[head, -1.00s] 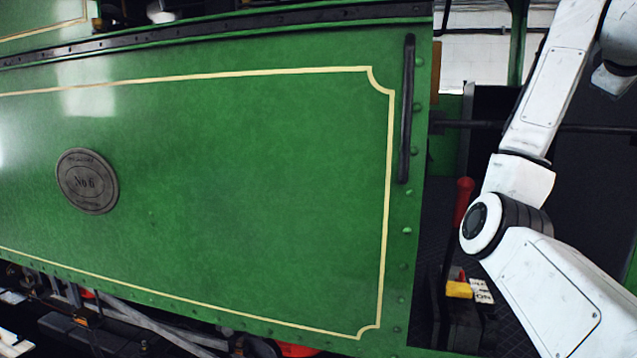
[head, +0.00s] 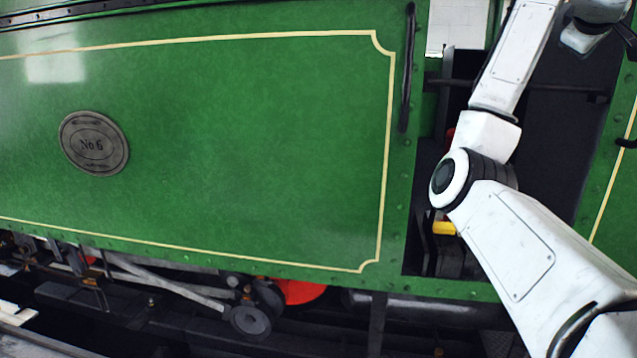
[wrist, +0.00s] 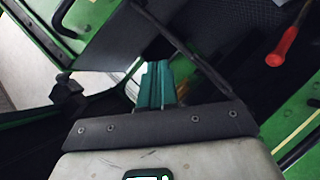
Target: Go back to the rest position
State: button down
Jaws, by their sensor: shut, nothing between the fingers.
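In the wrist view my gripper (wrist: 155,88) shows two teal fingers lying together, shut and empty. They point towards a narrow gap with a pale floor behind it. In the head view my white arm rises on the right, in front of the tram's cab opening, and bends towards the top right edge. The fingers do not show clearly there. A dark bar (wrist: 190,58) runs diagonally close beside the fingers in the wrist view; I cannot tell whether it touches.
The green tram side (head: 250,150) with its No 6 plate (head: 94,143) fills the left. A dark rail (head: 470,85) crosses the cab opening behind my arm. A yellow part (head: 444,228) sits low in the cab. A red-handled lever (wrist: 284,47) stands at upper right in the wrist view.

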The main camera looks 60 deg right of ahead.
jog(key=w+a+f+n+t+y, duration=0.2)
jog(key=w+a+f+t, duration=0.1)
jog(key=w+f, duration=1.8)
jog(key=w+a+f+n+t+y, duration=0.1)
jog(key=w+a+f, duration=0.35)
jog(key=f, duration=0.35)
jog(key=w+a+f+y, duration=0.2)
jog(key=w+a+f, duration=0.1)
jog(key=a+f, duration=0.3)
jog(key=w+a+f+n+t+y, duration=0.1)
jog(key=w+a+f, duration=0.25)
jog(key=f, duration=0.55)
jog(key=s+a+f+n+y, duration=0.2)
jog(key=a+f+y, duration=0.2)
jog(key=a+f, duration=1.5)
jog(key=s+a+f+g+y, duration=0.1)
jog(key=s+a+f+y, duration=0.1)
jog(key=s+a+f, duration=0.2)
jog(key=s+a+f+g+y, duration=0.1)
jog(key=s+a+f, duration=0.4)
jog(key=s+a, duration=0.6)
jog(key=a, duration=0.3)
jog(key=shift+f+n+g+y, duration=0.2)
jog(key=shift+n+g+y, duration=0.2)
jog(key=shift+a, duration=0.1)
